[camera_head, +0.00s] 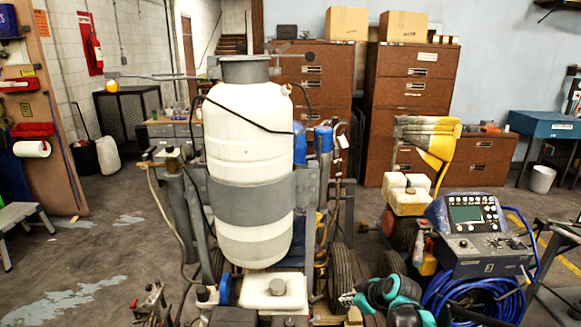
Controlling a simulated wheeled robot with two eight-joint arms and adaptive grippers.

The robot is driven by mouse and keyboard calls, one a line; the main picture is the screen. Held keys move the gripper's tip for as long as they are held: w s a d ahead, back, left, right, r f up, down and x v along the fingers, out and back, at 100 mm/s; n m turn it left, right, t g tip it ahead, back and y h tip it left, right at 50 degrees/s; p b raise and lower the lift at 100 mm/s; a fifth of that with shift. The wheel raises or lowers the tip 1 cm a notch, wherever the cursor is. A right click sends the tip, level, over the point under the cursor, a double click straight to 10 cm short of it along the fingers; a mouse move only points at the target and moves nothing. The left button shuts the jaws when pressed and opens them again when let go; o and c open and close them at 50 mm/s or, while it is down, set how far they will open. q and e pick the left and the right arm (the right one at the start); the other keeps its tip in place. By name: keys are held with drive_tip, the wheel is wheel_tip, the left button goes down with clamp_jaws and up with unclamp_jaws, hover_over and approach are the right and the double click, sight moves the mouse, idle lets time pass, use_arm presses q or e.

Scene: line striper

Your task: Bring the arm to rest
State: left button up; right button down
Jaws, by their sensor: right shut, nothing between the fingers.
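My right arm comes in at the bottom, right of centre, with black and teal links. My right gripper (347,299) is at its left end, small in the picture, shut with nothing held. It appears just right of the line striper's lower frame and beside a black tyre; whether it touches anything I cannot tell. The line striper (250,150) fills the middle, with a tall white tank, a grey band and a grey lid. A smaller white tank (272,292) sits low at its front. My left gripper is not in view.
A control panel (468,222) with coiled blue hose (475,300) stands close on the right. A yellow-and-white machine (408,195) is behind it. Brown cabinets (410,95) line the back wall. Open floor (100,240) lies at the left.

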drive_tip(key=s+r+m+h, duration=0.1)
drive_tip(key=s+r+m, duration=0.15)
drive_tip(key=s, duration=0.45)
drive_tip(key=s+r+m+h, duration=0.1)
drive_tip(key=s+r+m, duration=0.1)
drive_tip(key=s+r, duration=0.35)
drive_tip(key=s+f+m+h, duration=0.1)
drive_tip(key=s+m, duration=0.1)
drive_tip(key=s, duration=0.5)
drive_tip(key=s+d+f+m+h, duration=0.1)
drive_tip(key=s+f+m, duration=0.1)
drive_tip(key=s, duration=0.6)
drive_tip(key=shift+s+f+m, duration=0.2)
drive_tip(key=shift+s+m, duration=0.1)
drive_tip(key=shift+m, duration=0.25)
